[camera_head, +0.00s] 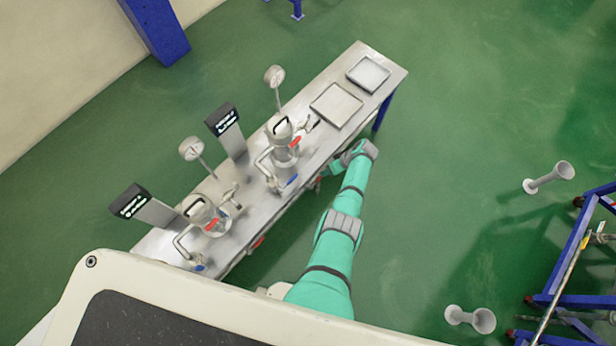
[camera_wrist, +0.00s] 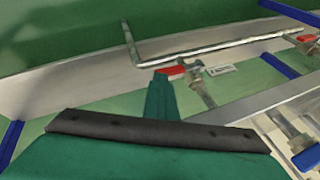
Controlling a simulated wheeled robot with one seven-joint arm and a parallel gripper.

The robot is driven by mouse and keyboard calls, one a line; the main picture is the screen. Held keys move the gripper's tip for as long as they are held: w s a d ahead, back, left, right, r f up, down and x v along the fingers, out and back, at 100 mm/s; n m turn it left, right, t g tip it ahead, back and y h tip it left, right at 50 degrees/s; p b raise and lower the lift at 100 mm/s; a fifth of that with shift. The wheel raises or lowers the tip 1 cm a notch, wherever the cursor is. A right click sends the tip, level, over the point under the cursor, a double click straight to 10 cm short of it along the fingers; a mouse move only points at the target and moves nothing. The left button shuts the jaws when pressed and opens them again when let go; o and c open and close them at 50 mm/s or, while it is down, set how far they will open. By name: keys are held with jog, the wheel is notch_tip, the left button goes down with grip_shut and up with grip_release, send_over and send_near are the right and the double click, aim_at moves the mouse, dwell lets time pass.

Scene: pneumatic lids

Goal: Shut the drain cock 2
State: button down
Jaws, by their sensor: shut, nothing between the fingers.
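In the wrist view a drain cock with a red lever (camera_wrist: 172,71) sits by the bench's front edge, with a small label (camera_wrist: 221,69) beside it that I cannot read. The lever points left from the cock's body, roughly across the metal stub below it. My gripper (camera_wrist: 160,82) is shut and empty, its teal tip right at the lever; I cannot tell if they touch. A second red lever (camera_wrist: 306,38) is farther right. In the head view my gripper (camera_head: 328,172) is partly hidden at the bench's front edge. Another red lever (camera_head: 259,242) shows lower left along that edge.
The steel bench (camera_head: 240,222) carries two vessels with red and blue handles, gauges and black displays (camera_head: 222,118). Two trays (camera_head: 336,106) lie at its far end. A bent grey rod (camera_wrist: 215,48) runs behind the near lever.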

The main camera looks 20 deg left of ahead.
jog(key=shift+s+f, duration=0.35)
jog(key=shift+f, duration=0.05)
jog(key=w+d+r, duration=0.6)
jog(key=d+r, duration=0.1)
jog(key=r, duration=0.2)
jog(key=shift+w+d, duration=0.15)
jog(key=shift+w, duration=0.15)
dwell(0.5)
